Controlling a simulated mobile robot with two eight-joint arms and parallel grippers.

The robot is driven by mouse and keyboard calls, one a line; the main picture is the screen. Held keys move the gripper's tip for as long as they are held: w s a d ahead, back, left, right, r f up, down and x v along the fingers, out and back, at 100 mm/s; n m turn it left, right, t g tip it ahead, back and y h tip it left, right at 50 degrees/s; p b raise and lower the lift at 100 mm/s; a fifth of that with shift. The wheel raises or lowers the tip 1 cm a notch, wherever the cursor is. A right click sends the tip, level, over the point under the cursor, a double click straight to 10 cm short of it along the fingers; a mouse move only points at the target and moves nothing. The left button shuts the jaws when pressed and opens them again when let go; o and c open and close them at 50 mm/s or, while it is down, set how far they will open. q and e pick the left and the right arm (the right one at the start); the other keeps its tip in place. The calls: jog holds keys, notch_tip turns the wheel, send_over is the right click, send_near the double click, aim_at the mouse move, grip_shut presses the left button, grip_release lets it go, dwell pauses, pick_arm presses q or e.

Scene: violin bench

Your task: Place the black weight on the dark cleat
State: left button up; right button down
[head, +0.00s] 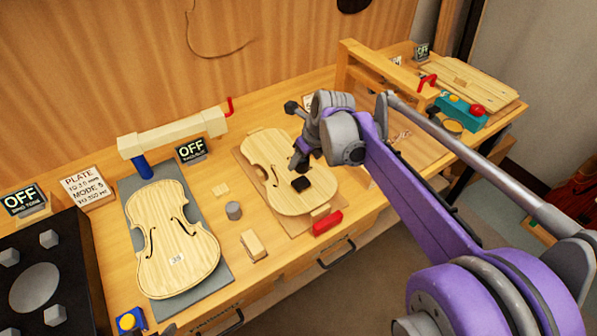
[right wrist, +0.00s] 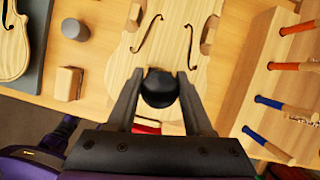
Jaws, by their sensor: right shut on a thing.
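My right gripper (head: 302,167) is over the lower half of the middle violin plate (head: 266,150). In the right wrist view, its two fingers are shut on the black weight (right wrist: 160,88), which looks round and sits between the fingertips. A small dark, squarish shape (head: 300,183) shows just below the fingertips in the head view, against the pale plate. I cannot tell there whether it is the weight, the dark cleat or both. No separate cleat shows in the right wrist view; the weight may hide it. My left gripper is not in view.
A grey cylinder (head: 233,210) and a wooden block (head: 253,245) stand left of the middle plate. A red object (head: 327,222) lies at its near edge. Another violin plate (head: 175,240) lies on a grey mat. Several colour-handled tools (right wrist: 298,67) lie right in the wrist view.

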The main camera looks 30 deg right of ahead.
aim_at(300, 181)
jog(key=shift+w+f, duration=0.1)
jog(key=shift+f, duration=2.65)
jog(key=shift+f, duration=0.15)
jog(key=shift+c, duration=1.5)
grip_release()
